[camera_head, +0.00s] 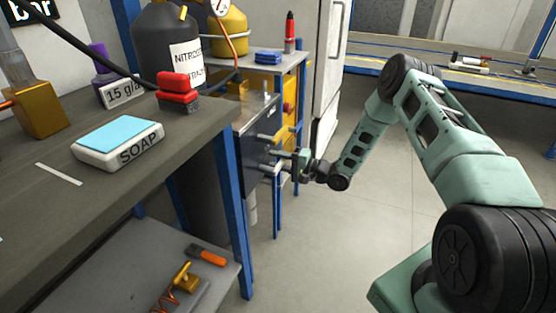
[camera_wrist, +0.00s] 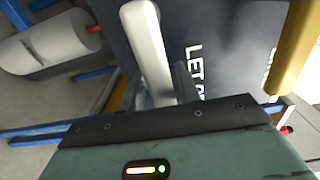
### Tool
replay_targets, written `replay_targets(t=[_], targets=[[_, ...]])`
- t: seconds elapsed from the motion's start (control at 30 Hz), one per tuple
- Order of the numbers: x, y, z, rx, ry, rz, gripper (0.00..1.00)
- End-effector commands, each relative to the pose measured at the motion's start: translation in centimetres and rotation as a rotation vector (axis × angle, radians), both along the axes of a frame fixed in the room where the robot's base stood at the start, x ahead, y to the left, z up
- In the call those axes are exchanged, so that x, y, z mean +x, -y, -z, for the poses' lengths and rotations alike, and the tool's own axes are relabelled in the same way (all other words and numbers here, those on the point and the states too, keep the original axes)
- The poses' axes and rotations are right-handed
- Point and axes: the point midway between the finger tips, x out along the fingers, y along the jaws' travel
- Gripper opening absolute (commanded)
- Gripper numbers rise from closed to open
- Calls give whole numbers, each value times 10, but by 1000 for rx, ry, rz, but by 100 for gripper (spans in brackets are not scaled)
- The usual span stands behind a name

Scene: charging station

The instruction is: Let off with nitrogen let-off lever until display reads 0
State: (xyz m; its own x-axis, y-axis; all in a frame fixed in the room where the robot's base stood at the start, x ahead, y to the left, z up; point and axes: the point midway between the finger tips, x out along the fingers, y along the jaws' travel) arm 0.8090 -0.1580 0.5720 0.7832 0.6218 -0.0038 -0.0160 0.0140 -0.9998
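A dark panel (camera_head: 256,125) with grey handles sticking out is at the middle of the head view. In the wrist view the panel (camera_wrist: 222,60) carries white lettering starting "LET O", the rest hidden. A pale grey lever-like bar (camera_wrist: 148,45) stands left of the lettering, just beyond my gripper's palm. My gripper (camera_head: 290,163) is at the panel's front, among the handles. Whether its fingers close on the bar is unclear in both views. A display (camera_head: 30,10) with "bar" on it is cut off at top left; its number is out of view.
A yellow lever (camera_wrist: 296,50) is right of the lettering. Blue table legs (camera_head: 232,215) stand close left of my gripper. The floor right of it is clear.

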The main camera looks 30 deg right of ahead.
Motion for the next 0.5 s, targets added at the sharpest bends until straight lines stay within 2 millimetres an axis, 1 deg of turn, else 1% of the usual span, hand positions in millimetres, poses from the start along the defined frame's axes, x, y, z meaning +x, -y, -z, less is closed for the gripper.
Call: replay_targets(t=[0.33, 0.43, 0.5], targets=[[0, 2, -1, -2, 4, 1, 42], [-6, 7, -2, -3, 5, 2, 42], [-14, 13, -2, -2, 4, 3, 42]])
